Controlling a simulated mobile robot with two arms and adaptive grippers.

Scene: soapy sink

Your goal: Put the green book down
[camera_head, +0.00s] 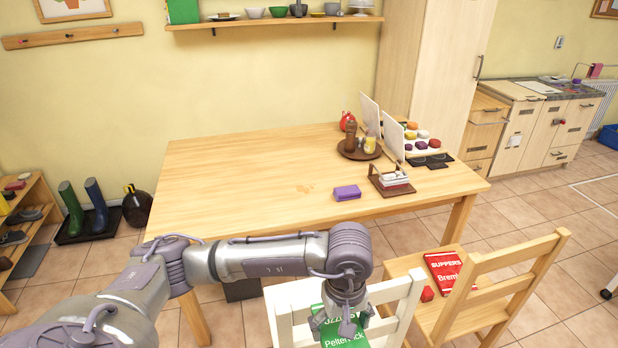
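The green book (342,342) is at the bottom edge of the head view, and its lower part is cut off by the frame. White lettering shows on its cover. My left gripper (344,322) points down at the book's upper end, with its fingers at the book's two sides, and appears shut on it. The book overlaps the top rail of a white chair (283,306). I cannot tell how high the book is or whether it touches anything below. My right gripper is not in view.
The wooden table (230,190) has a wide bare left half. A purple box (347,192), a dark rack (391,182) and a round tray (358,153) stand toward its right. A wooden chair (490,290) holds a red book (446,270) and a small red object (427,294).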

